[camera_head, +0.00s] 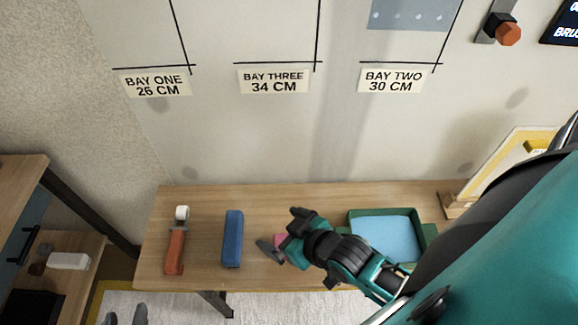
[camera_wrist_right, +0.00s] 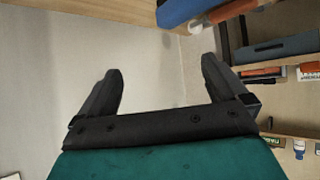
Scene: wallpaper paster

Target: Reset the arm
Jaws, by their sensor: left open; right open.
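My right gripper (camera_head: 281,232) is above the wooden table, its arm coming in from the right. Its two dark fingers are spread with nothing between them in the right wrist view (camera_wrist_right: 162,92). A small pink thing shows just beside the fingers in the head view, mostly hidden by the gripper. My left gripper (camera_head: 125,316) shows only as two separate dark fingertips at the bottom left edge, over the pale rug. The rest of it is out of the picture.
The table (camera_head: 200,272) holds an orange-handled roller (camera_head: 175,250), a blue block (camera_head: 233,238) and a green tray (camera_head: 385,236) with a light blue inside. A shelf unit (camera_head: 22,172) stands at left. Behind is a wall with bay labels (camera_head: 273,80).

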